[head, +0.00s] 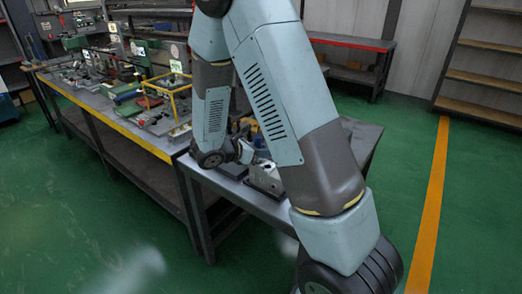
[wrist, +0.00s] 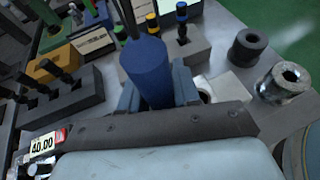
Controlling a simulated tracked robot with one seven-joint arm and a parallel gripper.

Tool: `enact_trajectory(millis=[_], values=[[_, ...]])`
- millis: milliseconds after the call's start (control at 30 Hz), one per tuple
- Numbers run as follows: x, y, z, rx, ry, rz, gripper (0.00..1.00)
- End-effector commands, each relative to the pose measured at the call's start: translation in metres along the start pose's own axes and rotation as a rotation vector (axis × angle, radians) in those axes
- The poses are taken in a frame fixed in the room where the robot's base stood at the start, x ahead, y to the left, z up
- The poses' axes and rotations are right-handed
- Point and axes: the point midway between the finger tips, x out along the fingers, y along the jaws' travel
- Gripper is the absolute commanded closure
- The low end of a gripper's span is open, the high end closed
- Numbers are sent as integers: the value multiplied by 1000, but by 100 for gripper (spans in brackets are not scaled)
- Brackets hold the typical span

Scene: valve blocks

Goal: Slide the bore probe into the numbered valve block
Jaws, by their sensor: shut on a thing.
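My gripper (wrist: 155,92) is shut on the blue cylindrical body of the bore probe (wrist: 147,68), as the wrist view shows. Thin dark rods extend from the body toward the top of that view. A pale metal block (wrist: 232,88), partly hidden behind my gripper, has a round opening beside the right finger. In the head view a grey metal block (head: 265,178) sits on the near bench, right beside my gripper (head: 244,152). I cannot read a number on any block, and the probe's tip cannot be made out.
In the wrist view, a dark block with black pegs (wrist: 62,97), a yellow block (wrist: 54,68), a grey block with coloured pegs (wrist: 183,45), a dark ring (wrist: 248,45) and a metal bush (wrist: 284,82) stand around. A tag reading 40.00 (wrist: 42,143) is at lower left.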

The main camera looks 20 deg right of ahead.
Motion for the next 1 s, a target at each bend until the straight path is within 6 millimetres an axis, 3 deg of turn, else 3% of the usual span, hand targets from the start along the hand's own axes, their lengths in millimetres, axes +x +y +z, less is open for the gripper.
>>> enact_trajectory(millis=[300,567,733,1000], values=[[0,0,0,0,0,0,43],[-1,0,1,1,0,1,43],[-5,0,12,4,1,1,43],[-57,1,11,1,0,5,43]])
